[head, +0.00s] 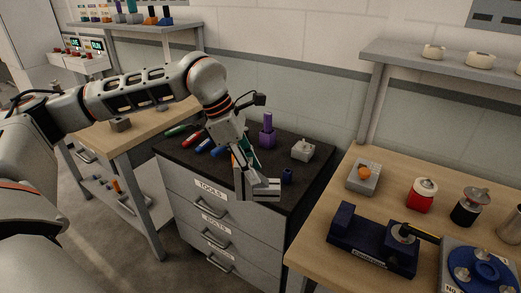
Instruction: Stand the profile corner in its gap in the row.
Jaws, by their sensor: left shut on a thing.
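My left gripper (243,164) hangs above the front part of the dark-topped tool cabinet and points down. It is shut on a light grey angular piece (262,188), which looks like the profile corner. The piece sits around the fingertips, in front of the cabinet's right front edge in the picture, and appears held clear of the top. The fingers and the piece overlap, so the exact grip is hard to tell. I cannot make out for certain which row has the gap. My right gripper is not in view.
On the cabinet top (318,164) lie green, red and blue handles (193,138), with a purple tool (267,132) and a white block (303,150) behind. The right bench (318,237) bears a navy fixture (372,243), a red jar (422,193) and a blue rotary plate (484,268).

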